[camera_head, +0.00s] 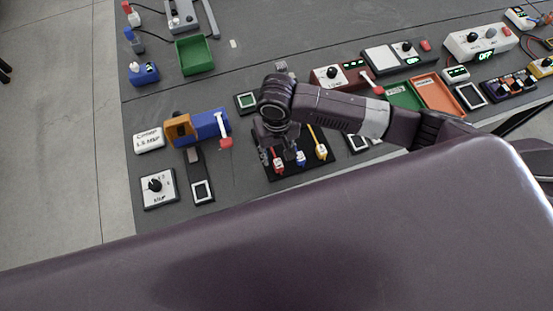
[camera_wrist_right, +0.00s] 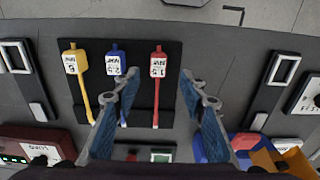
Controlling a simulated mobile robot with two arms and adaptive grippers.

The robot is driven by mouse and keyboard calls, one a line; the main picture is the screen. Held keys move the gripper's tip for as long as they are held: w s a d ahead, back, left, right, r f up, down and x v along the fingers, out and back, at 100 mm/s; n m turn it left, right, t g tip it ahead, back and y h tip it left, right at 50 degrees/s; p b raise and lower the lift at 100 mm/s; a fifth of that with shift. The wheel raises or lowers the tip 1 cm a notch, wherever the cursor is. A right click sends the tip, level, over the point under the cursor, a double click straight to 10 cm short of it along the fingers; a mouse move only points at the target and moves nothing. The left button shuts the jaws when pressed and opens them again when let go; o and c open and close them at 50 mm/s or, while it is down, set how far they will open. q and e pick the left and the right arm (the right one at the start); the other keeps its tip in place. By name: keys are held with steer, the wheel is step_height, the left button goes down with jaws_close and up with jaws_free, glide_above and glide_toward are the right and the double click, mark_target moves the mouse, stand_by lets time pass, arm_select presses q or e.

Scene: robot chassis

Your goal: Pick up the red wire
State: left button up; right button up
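The red wire (camera_wrist_right: 157,95) has a white tag near its head and lies on a black board (camera_wrist_right: 171,53). It also shows in the head view (camera_head: 277,161), at the board's left. A blue wire (camera_wrist_right: 115,55) and a yellow wire (camera_wrist_right: 82,92) lie beside it, also tagged. My right gripper (camera_wrist_right: 160,76) is open and above the board. In the wrist view the red wire shows between its two fingers, and the left finger partly covers the blue wire. In the head view the right gripper (camera_head: 287,146) hangs over the board, its fingertips hard to make out. My left gripper is not in view.
A blue and orange device (camera_head: 205,127) with a red-handled lever stands left of the board. A dial box (camera_head: 159,188) is further left. A red dial box (camera_head: 340,76), green tray and orange tray (camera_head: 438,93) lie to the right. A green bin (camera_head: 195,55) stands at the back.

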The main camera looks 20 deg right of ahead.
mark_target(277, 161)
steer(key=shift+w+d+f+p, duration=0.15)
steer(key=shift+f+p, duration=0.2)
steer(key=shift+f, duration=0.95)
steer(key=shift+w+f+p, duration=0.15)
steer(key=shift+f+p, duration=0.2)
steer(key=shift+f, duration=0.9)
jaws_close()
